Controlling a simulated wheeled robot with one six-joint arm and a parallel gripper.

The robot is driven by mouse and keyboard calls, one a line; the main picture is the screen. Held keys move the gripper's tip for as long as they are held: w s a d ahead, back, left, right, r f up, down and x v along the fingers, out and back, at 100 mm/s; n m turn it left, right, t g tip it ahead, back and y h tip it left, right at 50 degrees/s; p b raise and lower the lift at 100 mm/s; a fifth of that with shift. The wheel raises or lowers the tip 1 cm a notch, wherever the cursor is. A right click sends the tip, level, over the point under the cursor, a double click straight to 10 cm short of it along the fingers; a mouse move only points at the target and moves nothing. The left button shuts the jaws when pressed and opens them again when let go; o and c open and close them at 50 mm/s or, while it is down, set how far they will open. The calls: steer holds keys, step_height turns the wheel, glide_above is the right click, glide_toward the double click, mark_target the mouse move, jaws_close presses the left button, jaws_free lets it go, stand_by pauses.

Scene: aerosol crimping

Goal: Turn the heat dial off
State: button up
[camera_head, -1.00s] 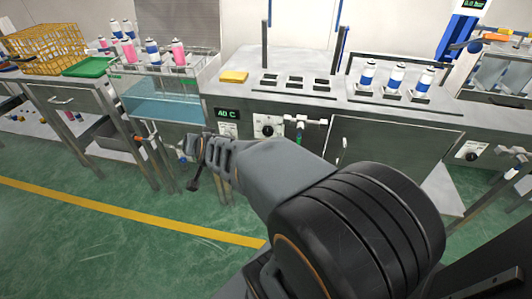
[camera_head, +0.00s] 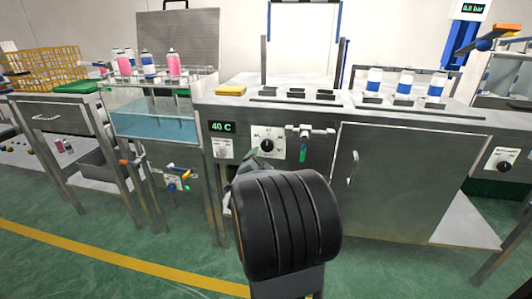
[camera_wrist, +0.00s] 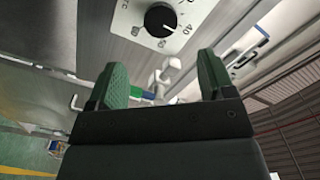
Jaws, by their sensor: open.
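The heat dial (camera_head: 267,146) is a black round knob on a white plate on the steel bench front, right of a green display (camera_head: 223,127) reading 40 C. In the wrist view the black knob (camera_wrist: 160,19) is at the top centre, with printed numbers around it and a pale mark on its face. My gripper (camera_wrist: 161,78) is open and empty, its two green fingers apart. The knob appears beyond the fingertips and is not between them. In the head view my arm's dark joint hides most of the gripper, just below the dial.
A valve with a green handle (camera_head: 303,152) sits right of the dial. A steel cabinet door (camera_head: 400,185) is further right. A water bath (camera_head: 155,122) stands left, with cans above it. Several blue-and-white cans (camera_head: 405,82) stand on the bench top.

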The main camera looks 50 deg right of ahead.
mark_target(267, 147)
steer(key=b+x, duration=0.2)
steer(key=x, duration=0.8)
steer(key=shift+w+d, duration=0.1)
steer(key=c, duration=0.9)
